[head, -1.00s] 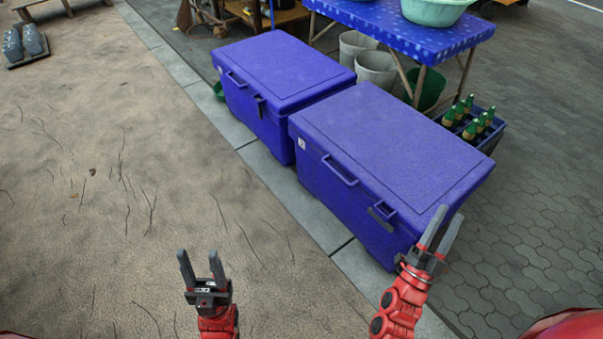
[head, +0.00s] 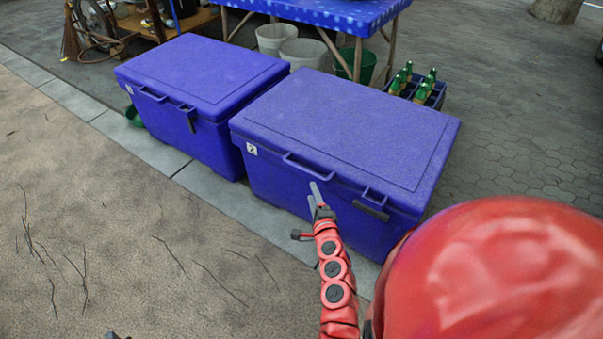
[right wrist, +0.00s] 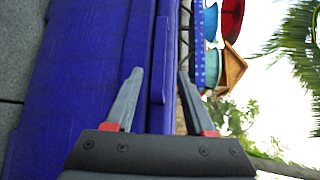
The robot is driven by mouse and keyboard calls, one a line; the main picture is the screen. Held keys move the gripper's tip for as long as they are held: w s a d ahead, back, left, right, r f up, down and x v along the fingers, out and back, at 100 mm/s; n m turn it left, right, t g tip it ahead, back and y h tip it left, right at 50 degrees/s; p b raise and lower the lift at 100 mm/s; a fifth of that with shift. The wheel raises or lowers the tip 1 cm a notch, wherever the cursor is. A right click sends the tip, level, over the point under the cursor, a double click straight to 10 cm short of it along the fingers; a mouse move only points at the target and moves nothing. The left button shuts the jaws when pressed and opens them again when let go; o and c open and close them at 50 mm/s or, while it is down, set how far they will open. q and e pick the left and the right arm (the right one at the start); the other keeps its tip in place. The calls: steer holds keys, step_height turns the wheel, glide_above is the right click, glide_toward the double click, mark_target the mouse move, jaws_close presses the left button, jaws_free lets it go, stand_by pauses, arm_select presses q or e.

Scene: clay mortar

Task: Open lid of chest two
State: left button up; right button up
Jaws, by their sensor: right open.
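Two blue chests stand side by side, both with lids closed. The nearer, right chest (head: 330,200) has a small white label that looks like a 2, a front handle (head: 308,168) and a dark latch (head: 371,210). The other chest (head: 190,130) stands to its left. My right gripper (head: 317,193) is in front of the nearer chest, just below its front handle, open and empty. In the right wrist view its two fingers (right wrist: 158,85) are apart, with blue chest surface beside and between them. Only a dark tip, probably of my left gripper, shows at the bottom edge.
A crate of green bottles (head: 425,92) stands behind the nearer chest. Buckets (head: 303,52) stand under the blue-clothed table (head: 330,12) at the back. My red arm hides the ground at the lower right.

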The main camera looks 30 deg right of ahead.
mark_target(305, 173)
steer(key=b+x, duration=0.2)
steer(key=x, duration=0.9)
steer(key=shift+a+f, duration=0.1)
steer(key=shift+f, duration=0.05)
steer(key=shift+w+d, duration=0.25)
steer(key=shift+w, duration=0.15)
jaws_close()
stand_by(0.6)
